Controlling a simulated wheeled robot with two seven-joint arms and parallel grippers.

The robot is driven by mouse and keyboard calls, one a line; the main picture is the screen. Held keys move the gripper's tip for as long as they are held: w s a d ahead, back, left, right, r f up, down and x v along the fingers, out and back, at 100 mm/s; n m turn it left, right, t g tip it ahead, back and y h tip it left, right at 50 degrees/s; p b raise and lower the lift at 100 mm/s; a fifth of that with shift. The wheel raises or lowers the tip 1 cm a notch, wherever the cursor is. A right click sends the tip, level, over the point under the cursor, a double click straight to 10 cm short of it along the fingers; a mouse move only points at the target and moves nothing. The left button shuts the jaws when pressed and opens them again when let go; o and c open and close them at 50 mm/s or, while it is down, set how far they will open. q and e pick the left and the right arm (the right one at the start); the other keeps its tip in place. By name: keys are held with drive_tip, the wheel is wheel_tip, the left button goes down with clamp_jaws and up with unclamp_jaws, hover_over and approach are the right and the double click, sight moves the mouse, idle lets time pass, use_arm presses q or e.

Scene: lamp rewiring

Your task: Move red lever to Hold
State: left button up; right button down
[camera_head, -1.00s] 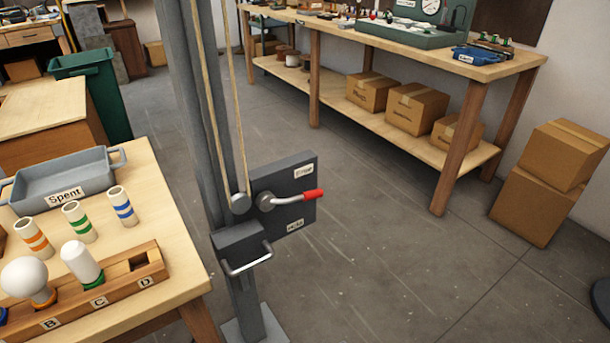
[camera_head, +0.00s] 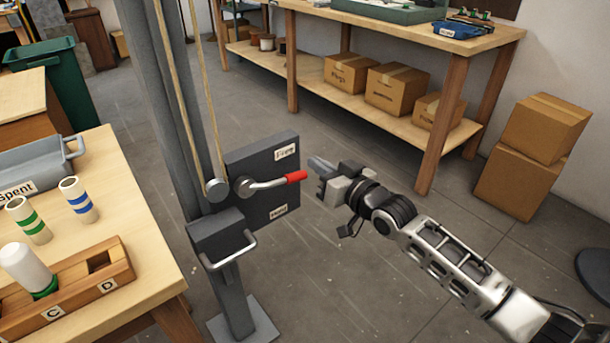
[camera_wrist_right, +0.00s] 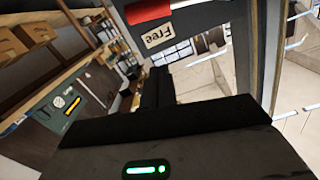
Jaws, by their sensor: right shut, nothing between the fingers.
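The red lever (camera_head: 294,177) has a metal arm and a red grip. It is mounted on a dark plate (camera_head: 258,200) on the grey column and points right, slightly upward. The label Free (camera_head: 286,152) is above the grip and the label Hold (camera_head: 278,212) is below it. My right gripper (camera_head: 314,164) is shut and empty, just right of the red grip and apart from it. In the right wrist view the red grip (camera_wrist_right: 148,10) and the Free label (camera_wrist_right: 158,36) show at the top. My left gripper is out of view.
A grey box with a metal handle (camera_head: 230,252) sits on the column below the plate. A worktable with a wooden rack (camera_head: 70,285) stands at left. A shelved bench (camera_head: 440,125) and stacked cartons (camera_head: 540,130) stand at back right. Open floor surrounds my right arm.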

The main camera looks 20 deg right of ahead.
sight(305, 174)
drive_tip(key=w+a+f, duration=0.1)
drive_tip(key=f, duration=0.1)
drive_tip(key=w+a+f+b, duration=0.1)
drive_tip(key=w+f, duration=0.1)
drive_tip(key=shift+w+a, duration=0.1)
drive_tip(key=shift+w, duration=0.1)
idle(0.3)
